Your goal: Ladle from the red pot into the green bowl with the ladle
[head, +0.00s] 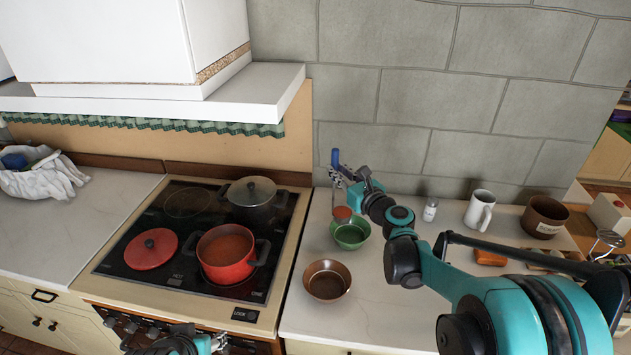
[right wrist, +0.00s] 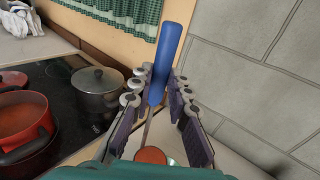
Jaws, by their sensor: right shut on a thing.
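The red pot (head: 228,272) stands on the black cooktop with orange-red soup inside; it also shows at the left of the right wrist view (right wrist: 20,122). My right gripper (head: 343,178) is shut on the blue handle of the ladle (head: 335,158), which is upright in it; the handle also shows in the right wrist view (right wrist: 167,55). The ladle's cup shows orange-red soup and hangs over the green bowl (head: 352,244) on the white counter. The cup hides part of the bowl's inside. My left gripper (head: 180,345) is at the bottom edge, partly cut off; its fingers are unclear.
A brown bowl (head: 327,281) stands in front of the green bowl. A lidded grey pot (head: 252,198) and a red lid (head: 151,249) are on the cooktop. A shaker (head: 430,210), a white mug (head: 479,210) and a brown pot (head: 544,217) stand to the right.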

